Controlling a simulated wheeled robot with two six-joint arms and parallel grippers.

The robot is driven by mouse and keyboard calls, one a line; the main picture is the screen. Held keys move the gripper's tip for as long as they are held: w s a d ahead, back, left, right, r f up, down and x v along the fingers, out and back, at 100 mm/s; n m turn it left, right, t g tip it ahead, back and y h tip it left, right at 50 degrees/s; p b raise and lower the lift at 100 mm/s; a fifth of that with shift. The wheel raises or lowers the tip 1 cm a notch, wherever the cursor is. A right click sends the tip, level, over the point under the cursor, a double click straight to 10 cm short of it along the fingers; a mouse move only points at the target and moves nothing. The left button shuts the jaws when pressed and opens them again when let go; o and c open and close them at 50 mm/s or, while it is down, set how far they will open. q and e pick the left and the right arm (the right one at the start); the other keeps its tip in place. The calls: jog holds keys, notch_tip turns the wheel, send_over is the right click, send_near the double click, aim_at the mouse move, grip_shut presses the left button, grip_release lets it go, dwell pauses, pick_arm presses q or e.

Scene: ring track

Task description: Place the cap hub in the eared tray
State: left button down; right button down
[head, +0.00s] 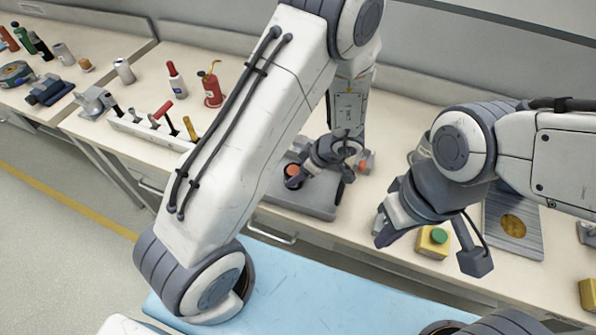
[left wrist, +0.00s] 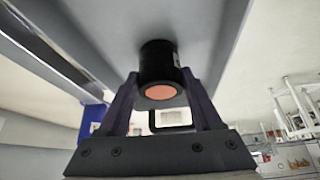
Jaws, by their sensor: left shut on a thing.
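My left gripper (head: 297,180) is shut on a black cylinder with an orange-red end, which looks like the cap hub (head: 292,170). In the left wrist view the cap hub (left wrist: 158,65) sits between the two dark fingers, its orange end facing the camera. A grey flat tray (head: 305,205), probably the eared tray, lies on the bench under the left gripper. My arm hides part of it, and I cannot make out its ears. I cannot tell whether the hub touches it. My right gripper (head: 384,232) hangs near the bench front; its finger opening does not show clearly.
A yellow box with a green button (head: 433,240) stands beside the right gripper. A grey plate with a brown disc (head: 513,228) lies further right.

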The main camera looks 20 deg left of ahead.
pick_arm(q)
jog(key=shift+c, duration=0.3)
grip_release()
jog(key=shift+d+r, duration=0.1)
jog(key=shift+r, duration=0.25)
jog(key=p+v, duration=0.1)
jog(key=v, duration=1)
jog(key=shift+d+r+p, duration=0.15)
jog(key=shift+r+p, duration=0.1)
jog(key=shift+p, duration=0.15)
